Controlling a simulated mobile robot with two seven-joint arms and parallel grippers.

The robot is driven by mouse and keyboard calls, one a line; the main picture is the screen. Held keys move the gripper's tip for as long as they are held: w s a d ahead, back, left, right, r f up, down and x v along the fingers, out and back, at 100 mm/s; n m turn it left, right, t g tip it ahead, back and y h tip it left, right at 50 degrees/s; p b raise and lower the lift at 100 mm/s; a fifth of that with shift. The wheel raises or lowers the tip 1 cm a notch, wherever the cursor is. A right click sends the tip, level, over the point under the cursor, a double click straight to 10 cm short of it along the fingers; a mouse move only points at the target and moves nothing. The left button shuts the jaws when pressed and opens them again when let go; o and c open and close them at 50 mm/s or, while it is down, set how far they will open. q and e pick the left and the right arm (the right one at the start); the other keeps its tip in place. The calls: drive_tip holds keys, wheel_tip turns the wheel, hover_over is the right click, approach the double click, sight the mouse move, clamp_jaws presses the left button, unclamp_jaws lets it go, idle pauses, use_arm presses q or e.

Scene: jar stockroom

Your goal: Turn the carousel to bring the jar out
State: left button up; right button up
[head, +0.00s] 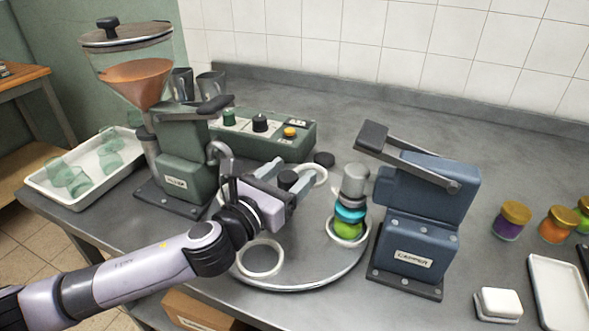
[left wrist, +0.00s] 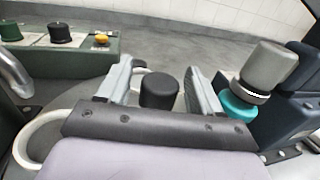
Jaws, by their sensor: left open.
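The carousel (head: 312,268) is a round grey plate with white ring seats, between the filler and the capper. The jar (head: 349,227) stands in the right-hand ring, showing green contents and a teal lid (head: 350,213); the capper's grey head (head: 355,180) is directly above it. The lid also shows in the left wrist view (left wrist: 237,105). My left gripper (head: 290,172) is open over the carousel's middle. Its fingers stand on either side of a dark knob (left wrist: 159,92), with gaps visible in the left wrist view. My right gripper is out of view.
The blue capper (head: 415,225) stands right of the carousel, the green filler (head: 182,160) left. A control box (head: 265,135) is behind. Filled jars (head: 511,221) and a white tray (head: 558,290) are at the right; a tray of glass jars (head: 45,182) is at the left.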

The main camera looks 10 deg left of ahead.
use_arm(q)
drive_tip(key=shift+x, duration=0.85)
clamp_jaws()
